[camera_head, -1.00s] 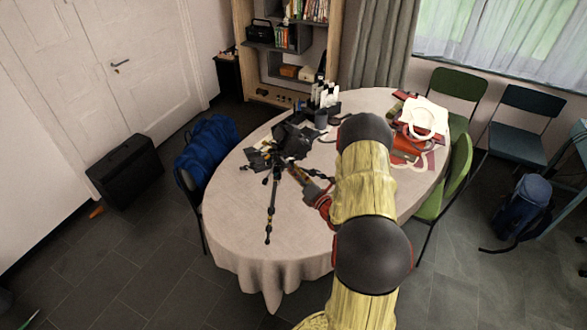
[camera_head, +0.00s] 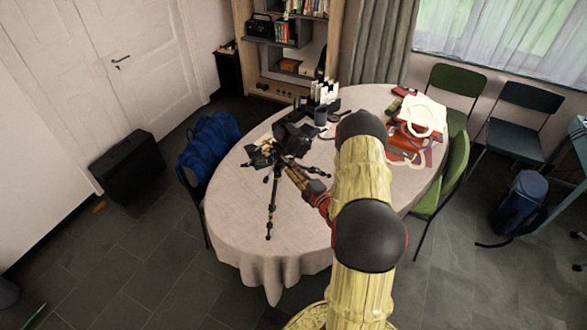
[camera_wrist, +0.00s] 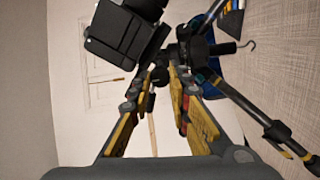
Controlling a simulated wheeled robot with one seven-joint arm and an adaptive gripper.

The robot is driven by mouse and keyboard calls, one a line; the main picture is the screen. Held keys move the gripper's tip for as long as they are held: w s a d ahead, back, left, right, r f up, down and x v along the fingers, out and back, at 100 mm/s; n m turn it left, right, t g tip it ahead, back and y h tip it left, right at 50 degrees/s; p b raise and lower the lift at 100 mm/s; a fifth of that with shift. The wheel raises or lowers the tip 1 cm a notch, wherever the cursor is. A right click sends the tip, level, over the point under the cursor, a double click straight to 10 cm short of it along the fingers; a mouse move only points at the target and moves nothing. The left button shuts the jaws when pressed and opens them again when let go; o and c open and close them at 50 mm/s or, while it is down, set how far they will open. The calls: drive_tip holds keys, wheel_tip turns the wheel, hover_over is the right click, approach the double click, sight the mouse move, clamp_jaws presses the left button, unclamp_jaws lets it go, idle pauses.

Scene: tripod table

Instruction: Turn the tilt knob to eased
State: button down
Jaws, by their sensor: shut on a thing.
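A black camera (camera_head: 293,138) sits on a tripod (camera_head: 271,205) on the table, towards its left side. In the wrist view the camera body (camera_wrist: 125,35) is at the upper left, with the tripod head (camera_wrist: 195,45) to its right and a leg running to the lower right. My gripper (camera_head: 288,170) reaches in from the right at the tripod head. In the wrist view my gripper (camera_wrist: 163,78) has its fingers closed in on a small dark part, seemingly the tilt knob (camera_wrist: 159,76), just below the camera. The fingertips partly hide it, and its setting cannot be read.
The oval table (camera_head: 235,220) has a pale cloth. Behind the tripod are a dark cup (camera_head: 320,117) and upright white-and-black items. Red and white things (camera_head: 420,125) lie at the right. A blue bag (camera_head: 208,143) is on a chair at the left. The table's front is clear.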

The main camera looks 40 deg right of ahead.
drive_tip(key=shift+m, duration=0.3)
drive_tip(key=c, duration=1.9)
unclamp_jaws()
drive_tip(key=s, duration=0.4)
drive_tip(key=s+a, duration=0.1)
drive_tip(key=s, duration=0.7)
drive_tip(key=shift+a, duration=0.4)
drive_tip(key=shift+w, duration=0.1)
